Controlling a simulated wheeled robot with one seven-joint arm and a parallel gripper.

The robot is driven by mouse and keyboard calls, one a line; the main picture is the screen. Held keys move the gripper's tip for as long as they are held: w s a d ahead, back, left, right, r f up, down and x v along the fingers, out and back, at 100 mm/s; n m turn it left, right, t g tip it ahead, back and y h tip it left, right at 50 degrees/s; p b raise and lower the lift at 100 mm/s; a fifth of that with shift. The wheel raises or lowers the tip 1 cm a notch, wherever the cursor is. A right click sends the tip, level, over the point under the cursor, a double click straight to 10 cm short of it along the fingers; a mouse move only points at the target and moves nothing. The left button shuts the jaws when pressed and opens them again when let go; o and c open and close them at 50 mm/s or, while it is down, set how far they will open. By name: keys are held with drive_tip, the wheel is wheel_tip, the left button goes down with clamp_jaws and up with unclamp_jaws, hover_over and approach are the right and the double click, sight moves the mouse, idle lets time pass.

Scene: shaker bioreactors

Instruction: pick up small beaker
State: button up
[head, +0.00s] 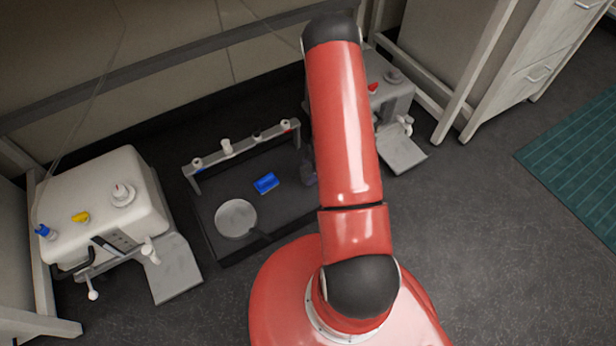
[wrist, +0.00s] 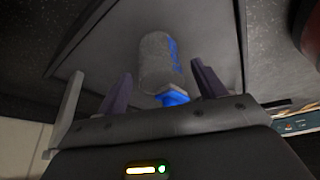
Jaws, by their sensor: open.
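In the wrist view a grey cylindrical vessel (wrist: 158,62) with blue markings and a blue part at its near end lies between my fingers. It may be the small beaker, but I cannot be sure. My gripper (wrist: 161,76) is open, one dark finger on each side of the vessel, with a gap visible around it. The vessel is over a flat grey plate (wrist: 95,45).
In the head view a white shaker unit (head: 95,185) stands at left with a small blue-topped item (head: 45,232). Another grey unit (head: 395,100) is partly behind my arm.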

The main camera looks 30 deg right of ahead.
sight(306, 174)
drive_tip(key=shift+x, duration=1.55)
drive_tip(key=shift+r, duration=0.1)
drive_tip(key=shift+c, duration=0.4)
drive_tip(key=c, duration=1)
drive_tip(key=shift+o, duration=0.2)
